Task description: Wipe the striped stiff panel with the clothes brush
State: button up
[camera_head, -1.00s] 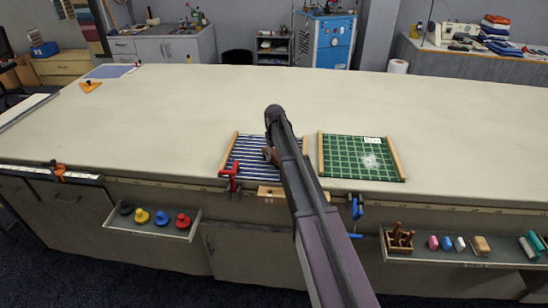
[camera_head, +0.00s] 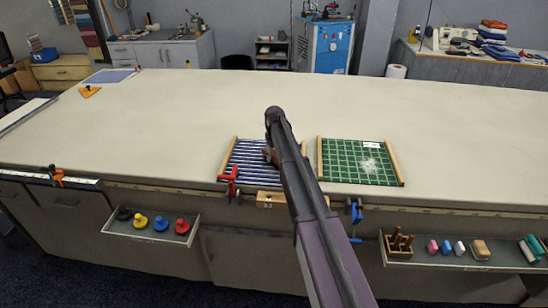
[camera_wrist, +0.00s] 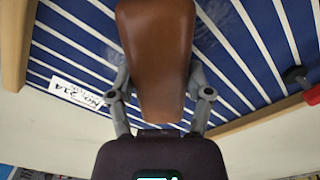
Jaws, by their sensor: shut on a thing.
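The striped stiff panel (camera_head: 248,163), blue with white stripes and wooden side strips, lies near the front edge of the table. It fills much of the wrist view (camera_wrist: 240,45), with a white label on it. My gripper (camera_wrist: 160,95) is shut on the brown wooden clothes brush (camera_wrist: 155,50) and holds it over the panel. In the head view the brush (camera_head: 268,155) shows only as a small brown part beside my arm. Its bristles are hidden, so I cannot tell whether they touch the panel. My arm hides the panel's right part.
A green grid panel (camera_head: 352,160) with a whitish patch lies to the right. A red clamp (camera_head: 230,182) and a blue clamp (camera_head: 355,212) sit at the table's front edge. Shelves with coloured knobs (camera_head: 160,224) and small blocks (camera_head: 480,248) hang below.

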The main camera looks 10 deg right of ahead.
jog(key=shift+w+d, duration=0.25)
jog(key=shift+w, duration=0.4)
jog(key=shift+w+d, duration=0.2)
jog(key=shift+w, duration=0.45)
jog(key=shift+w, duration=0.1)
jog(key=shift+w+d, duration=0.25)
jog(key=shift+w, duration=0.55)
jog(key=shift+w+d, duration=0.25)
jog(key=shift+w, duration=0.5)
jog(key=shift+s, duration=0.1)
jog(key=shift+s+a+f, duration=0.1)
jog(key=shift+s+a, duration=0.2)
jog(key=shift+s, duration=0.55)
jog(key=shift+s+a, duration=0.25)
jog(key=shift+s, duration=0.6)
jog(key=shift+s+a, duration=0.3)
jog(key=shift+s, duration=0.5)
jog(key=shift+s+a, duration=0.25)
jog(key=shift+s, duration=0.5)
